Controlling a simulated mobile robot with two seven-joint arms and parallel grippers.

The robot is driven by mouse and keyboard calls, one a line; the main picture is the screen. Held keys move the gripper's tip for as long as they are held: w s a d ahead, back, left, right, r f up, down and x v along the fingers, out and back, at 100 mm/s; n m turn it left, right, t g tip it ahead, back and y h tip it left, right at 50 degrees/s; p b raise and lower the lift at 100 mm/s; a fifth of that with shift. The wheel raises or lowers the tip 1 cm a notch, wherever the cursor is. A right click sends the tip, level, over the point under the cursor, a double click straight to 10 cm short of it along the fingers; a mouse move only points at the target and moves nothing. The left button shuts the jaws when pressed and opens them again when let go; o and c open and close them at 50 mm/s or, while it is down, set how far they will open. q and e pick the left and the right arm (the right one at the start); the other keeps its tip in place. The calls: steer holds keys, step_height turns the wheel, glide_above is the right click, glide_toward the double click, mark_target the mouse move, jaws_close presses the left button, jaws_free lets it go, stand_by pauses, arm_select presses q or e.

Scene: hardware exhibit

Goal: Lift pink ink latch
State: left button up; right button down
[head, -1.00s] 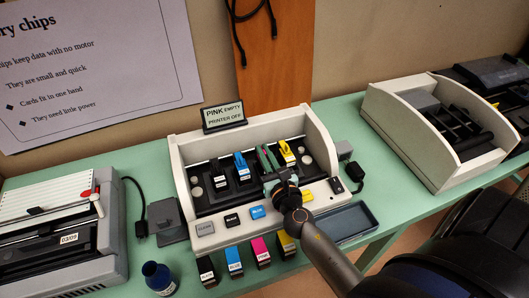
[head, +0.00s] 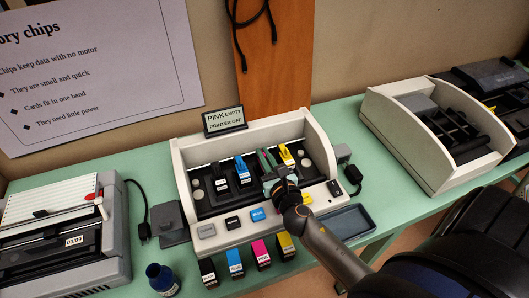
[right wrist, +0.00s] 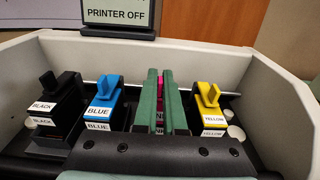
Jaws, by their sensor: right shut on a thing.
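The open printer (head: 180,165) stands on the green table with black, blue and yellow latches in its bay. The pink ink latch (right wrist: 161,98) is a thin pink strip between the green fingers of my right gripper (right wrist: 162,82). My right gripper (head: 268,161) is shut on it, between the blue latch (right wrist: 103,100) and the yellow latch (right wrist: 209,97). The fingers hide most of the pink latch and its label. The black latch (right wrist: 50,95) is at the left. My left gripper is not in view.
A sign (head: 224,119) reads "PINK EMPTY PRINTER OFF". Loose cartridges, including a pink one (head: 261,254), stand at the printer's front. A blue-grey tray (head: 347,223) lies at front right. Other machines flank the printer.

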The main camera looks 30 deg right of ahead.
steer(key=shift+w+r+g+p, duration=0.15)
steer(key=shift+r+g+p, duration=0.2)
steer(key=shift+g+p, duration=0.35)
steer(key=shift+w+d+r+g+y+p, duration=0.1)
steer(key=shift+w+r+g+y+p, duration=0.15)
steer(key=shift+g, duration=0.5)
steer(key=shift+w+d+r+g+y+p, duration=0.15)
steer(key=shift+r+g+y+p, duration=0.1)
steer(key=shift+g, duration=0.5)
steer(key=g, duration=0.1)
steer(key=w+g, duration=0.1)
steer(key=g, duration=0.1)
steer(key=r+g+y, duration=0.1)
steer(key=g, duration=0.1)
steer(key=shift+w+d, duration=0.15)
steer(key=shift+w, duration=0.15)
steer(key=g, duration=0.1)
steer(key=w+g, duration=0.1)
steer(key=g, duration=0.1)
steer(key=shift+w+d+g+y, duration=0.1)
steer(key=shift+g+y, duration=0.2)
steer(key=shift+y, duration=0.1)
steer(key=g, duration=0.2)
steer(key=w+g+y, duration=0.1)
steer(key=shift+w+d+f+g+b, duration=0.1)
steer(key=shift+f+g+b, duration=0.2)
steer(key=shift+g, duration=0.1)
steer(key=shift+w+f+g+b, duration=0.15)
steer(key=shift+g+b, duration=0.2)
steer(key=shift+g, duration=0.65)
